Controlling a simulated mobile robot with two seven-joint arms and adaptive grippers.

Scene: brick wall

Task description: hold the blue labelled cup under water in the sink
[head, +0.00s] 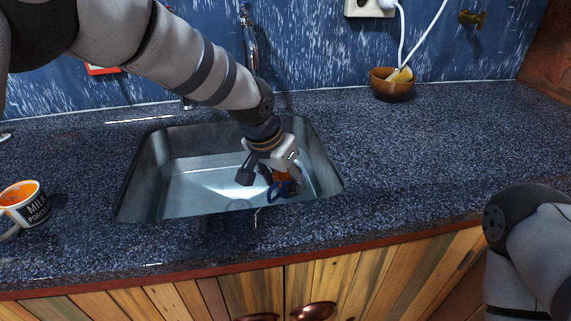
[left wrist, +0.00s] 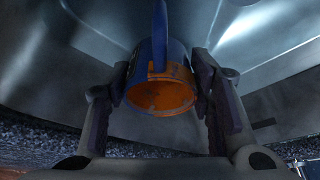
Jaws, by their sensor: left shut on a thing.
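The blue cup (head: 290,189) is inside the metal sink (head: 190,185), towards its right side, mostly hidden by my left gripper (head: 268,179). Its blue handle and some orange show below the gripper. In the left wrist view the cup (left wrist: 151,56) has a blue outside, an orange inside and its handle towards the top of the picture. My left gripper (left wrist: 162,92) is shut on it, one finger on each side. The faucet (head: 248,38) stands behind the sink, partly hidden by my left arm. I cannot make out a water stream or the cup's label. My right gripper is out of view.
A white mug with an orange inside and dark lettering (head: 38,212) stands left of the sink. A brown bowl (head: 392,90) with yellow things in it is at the back right, below a wall socket (head: 368,7).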

